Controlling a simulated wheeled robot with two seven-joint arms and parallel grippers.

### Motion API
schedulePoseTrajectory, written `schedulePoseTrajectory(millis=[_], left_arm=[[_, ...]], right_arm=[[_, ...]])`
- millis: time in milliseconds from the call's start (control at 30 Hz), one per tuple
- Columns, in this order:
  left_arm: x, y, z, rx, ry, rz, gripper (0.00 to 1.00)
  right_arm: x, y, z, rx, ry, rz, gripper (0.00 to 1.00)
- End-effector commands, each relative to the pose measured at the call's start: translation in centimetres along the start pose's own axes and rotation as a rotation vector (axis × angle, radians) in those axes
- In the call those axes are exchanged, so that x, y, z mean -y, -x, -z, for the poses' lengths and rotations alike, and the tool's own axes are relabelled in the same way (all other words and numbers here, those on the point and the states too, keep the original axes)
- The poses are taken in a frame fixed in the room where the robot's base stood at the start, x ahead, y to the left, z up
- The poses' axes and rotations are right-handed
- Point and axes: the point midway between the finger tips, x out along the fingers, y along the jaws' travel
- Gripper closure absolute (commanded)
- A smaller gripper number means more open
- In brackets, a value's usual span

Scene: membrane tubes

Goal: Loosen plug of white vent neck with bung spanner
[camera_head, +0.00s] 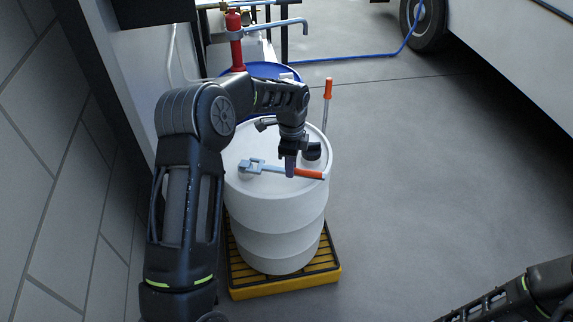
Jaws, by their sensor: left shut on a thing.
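The white drum (277,217) stands upright. The bung spanner (262,167) has a grey head and an orange handle and lies nearly level across the drum's top. Its head is over the left part of the lid, where any plug or vent neck under it is hidden or too small to tell. My left gripper (290,172) points down and is shut on the spanner's shaft near the orange handle.
The drum stands on a yellow pallet (285,291) with a black grate. Behind are a blue drum (268,70), a red pump (235,40) with a grey spout, and an upright orange-tipped rod (327,100). A wall is at left, a vehicle at upper right. The floor at right is clear.

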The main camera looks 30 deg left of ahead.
Motion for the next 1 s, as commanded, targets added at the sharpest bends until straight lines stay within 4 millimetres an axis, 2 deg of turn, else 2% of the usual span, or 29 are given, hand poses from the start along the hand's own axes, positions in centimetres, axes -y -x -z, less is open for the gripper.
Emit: schedulePoseTrajectory(millis=[433,1000], left_arm=[[0.0,0.0,1.9,-0.001,-0.001,0.001,1.0],[0.0,0.5,2.2,-0.001,-0.001,0.001,1.0]], right_arm=[[0.0,-0.1,0.0,0.0,0.0,0.0,0.64],[0.1,0.2,0.0,0.0,0.0,0.0,0.64]])
